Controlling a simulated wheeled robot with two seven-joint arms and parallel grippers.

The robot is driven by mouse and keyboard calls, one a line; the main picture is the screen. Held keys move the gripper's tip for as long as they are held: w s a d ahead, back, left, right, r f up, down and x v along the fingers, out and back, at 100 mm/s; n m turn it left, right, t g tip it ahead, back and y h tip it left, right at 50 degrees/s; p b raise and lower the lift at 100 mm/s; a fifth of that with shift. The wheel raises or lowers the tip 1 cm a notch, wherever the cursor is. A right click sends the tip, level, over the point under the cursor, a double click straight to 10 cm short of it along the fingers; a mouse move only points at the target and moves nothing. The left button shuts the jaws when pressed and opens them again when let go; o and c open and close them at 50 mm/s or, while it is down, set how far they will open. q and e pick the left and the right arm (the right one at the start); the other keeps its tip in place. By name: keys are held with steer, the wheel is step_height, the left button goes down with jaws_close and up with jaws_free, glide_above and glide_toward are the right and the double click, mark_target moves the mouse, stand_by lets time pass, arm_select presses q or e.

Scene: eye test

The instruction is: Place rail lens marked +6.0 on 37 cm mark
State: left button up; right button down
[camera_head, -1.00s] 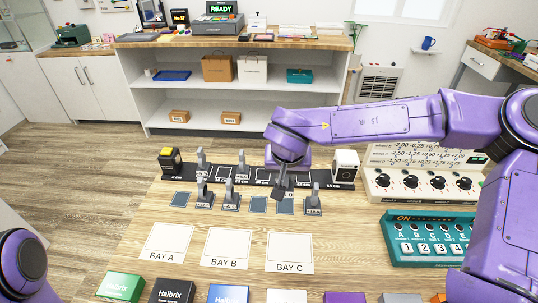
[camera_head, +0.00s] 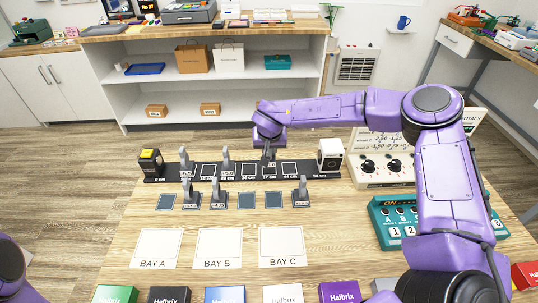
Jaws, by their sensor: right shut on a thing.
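The black rail (camera_head: 336,174) lies along the far side of the wooden table, with several marked slots. My right gripper (camera_head: 268,147) is shut on a small grey rail lens (camera_head: 269,156), upright at the 37 cm slot. The lens's marking is too small to read, and I cannot tell whether its foot touches the rail. Two other grey lenses stand on the rail, one near its left part (camera_head: 184,160) and one at the 23 cm slot (camera_head: 226,158). My left gripper is out of view.
In front of the rail is a row of dark pads; three lenses (camera_head: 301,192) stand there, and other pads (camera_head: 246,200) are bare. A yellow-topped black box (camera_head: 151,162) and a white box (camera_head: 330,155) stand at the rail's ends. A teal button panel (camera_head: 385,233) is at right.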

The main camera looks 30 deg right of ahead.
step_height(320, 180, down, 3)
steer(key=shift+r, duration=0.1)
steer(key=shift+w+f, duration=0.25)
steer(key=shift+f, duration=0.05)
steer(key=shift+s, duration=0.1)
steer(key=c, duration=1)
jaws_free()
steer(key=shift+f, duration=0.15)
steer(key=shift+c, duration=0.2)
steer(key=v, duration=1.2)
steer(key=shift+r, duration=0.3)
